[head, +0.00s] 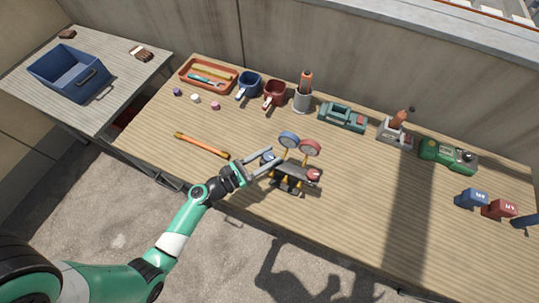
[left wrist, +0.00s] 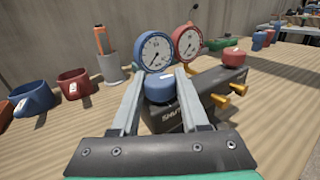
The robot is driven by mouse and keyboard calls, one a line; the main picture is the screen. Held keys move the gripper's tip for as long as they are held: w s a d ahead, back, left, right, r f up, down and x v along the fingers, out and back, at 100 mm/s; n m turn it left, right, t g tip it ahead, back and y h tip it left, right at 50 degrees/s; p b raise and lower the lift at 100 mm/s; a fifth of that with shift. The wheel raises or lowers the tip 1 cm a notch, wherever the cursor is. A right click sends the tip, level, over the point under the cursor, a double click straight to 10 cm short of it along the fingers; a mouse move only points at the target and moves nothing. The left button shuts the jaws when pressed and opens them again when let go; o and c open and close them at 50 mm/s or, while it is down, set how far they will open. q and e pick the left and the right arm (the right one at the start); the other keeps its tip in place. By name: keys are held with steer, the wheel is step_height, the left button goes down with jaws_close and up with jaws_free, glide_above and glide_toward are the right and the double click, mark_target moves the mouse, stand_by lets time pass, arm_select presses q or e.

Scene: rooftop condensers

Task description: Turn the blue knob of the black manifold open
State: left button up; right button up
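The black manifold (head: 294,172) stands at the front middle of the workbench, with a blue and a red dial gauge on top. Its blue knob (head: 267,157) is at its left end, and a red knob (head: 314,174) is at its right end. My left gripper (head: 275,157) reaches in from the left with its fingers apart. In the left wrist view, the blue knob (left wrist: 160,88) lies between the two fingertips, with the manifold body (left wrist: 180,114) below. The fingers come close to its sides; I cannot tell whether they touch. My right gripper is not in view.
Brass fittings (left wrist: 237,89) stick out of the manifold's side. An orange-handled rod (head: 202,145) lies to the left. Along the back are an orange tray (head: 184,88), blue and red mugs, a grey cup and several tools.

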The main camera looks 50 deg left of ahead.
arm_select(q)
jaws_close()
